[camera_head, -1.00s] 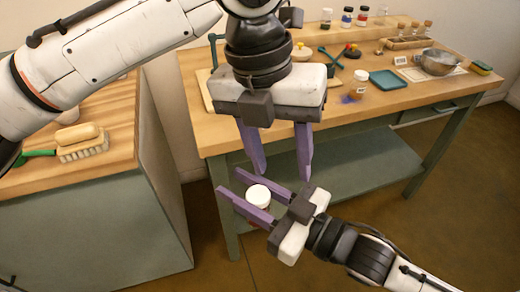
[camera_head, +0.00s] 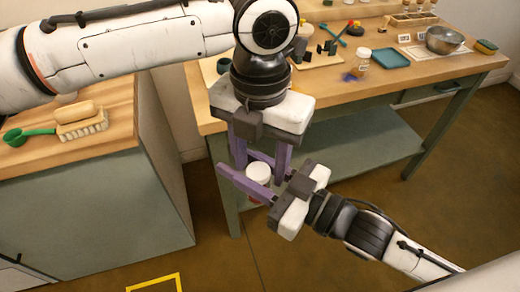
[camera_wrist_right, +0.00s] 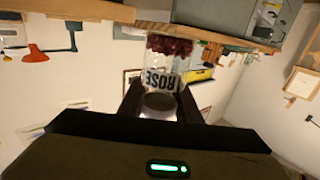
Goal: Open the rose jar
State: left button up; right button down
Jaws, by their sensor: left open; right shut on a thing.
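The rose jar is a clear jar with dark red contents and a white lid (camera_head: 258,173). In the right wrist view the jar (camera_wrist_right: 165,62) shows its ROSE label upside down and sits between my right fingers. My right gripper (camera_head: 240,163) is shut on the jar and holds it in the air in front of the table. My left gripper (camera_head: 260,158) points down from above, open, with one finger on either side of the lid in the picture. I cannot tell whether its fingers touch the lid.
The work table (camera_head: 350,95) behind holds a labelled jar (camera_head: 362,57), a teal tray (camera_head: 391,57), a metal bowl (camera_head: 444,40) and a sponge (camera_head: 486,46). Open floor lies below my grippers.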

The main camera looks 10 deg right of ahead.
pick_arm(q)
jog(key=c, duration=1.1)
jog(key=o, duration=1.2)
notch_tip(320, 180, up, 8)
jog(key=shift+a+f, duration=0.1)
jog(key=shift+f, duration=0.05)
jog(key=shift+c, duration=0.5)
jog(key=shift+f, duration=3.9)
jog(key=c, duration=1.1)
jog(key=o, duration=1.2)
